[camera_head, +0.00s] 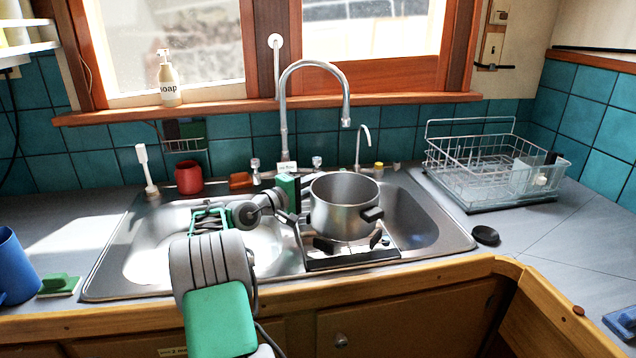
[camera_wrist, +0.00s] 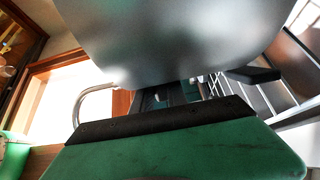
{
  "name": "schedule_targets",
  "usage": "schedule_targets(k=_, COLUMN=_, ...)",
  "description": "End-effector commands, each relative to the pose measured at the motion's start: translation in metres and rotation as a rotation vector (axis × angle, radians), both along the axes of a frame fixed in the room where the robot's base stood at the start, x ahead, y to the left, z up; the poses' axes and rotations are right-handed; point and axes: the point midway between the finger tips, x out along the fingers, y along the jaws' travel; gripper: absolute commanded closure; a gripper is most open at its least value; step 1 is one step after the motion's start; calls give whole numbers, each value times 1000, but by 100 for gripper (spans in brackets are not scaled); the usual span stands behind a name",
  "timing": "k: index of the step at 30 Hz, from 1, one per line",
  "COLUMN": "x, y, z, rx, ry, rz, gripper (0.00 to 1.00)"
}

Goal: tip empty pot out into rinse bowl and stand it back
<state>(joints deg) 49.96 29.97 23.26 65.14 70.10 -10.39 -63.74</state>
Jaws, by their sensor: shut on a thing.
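The steel pot (camera_head: 345,209) is upright, its open top visible, over a small black-and-steel burner stand (camera_head: 352,258) at the right part of the sink. I cannot tell whether its base touches the stand. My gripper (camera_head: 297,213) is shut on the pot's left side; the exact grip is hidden. In the wrist view the pot (camera_wrist: 175,40) fills the top, beyond my dark fingers (camera_wrist: 180,95). I cannot make out the rinse bowl for certain; the bright left basin (camera_head: 150,250) is partly hidden by my arm.
A tall curved faucet (camera_head: 284,110) rises behind the pot, with a smaller tap (camera_head: 359,145) beside it. A dish rack (camera_head: 490,165) stands at right. A red cup (camera_head: 189,177) and a white brush (camera_head: 146,170) stand behind the left basin. A black lid-like disc (camera_head: 485,235) lies at right.

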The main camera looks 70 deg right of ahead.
Motion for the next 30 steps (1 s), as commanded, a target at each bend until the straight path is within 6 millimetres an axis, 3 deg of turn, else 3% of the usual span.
schedule_targets(k=14, x=0, y=1, z=2, rx=-3, ry=1, rz=-1, gripper=100)
schedule_targets(k=30, x=0, y=1, z=-11, rx=-3, ry=1, rz=-1, gripper=100)
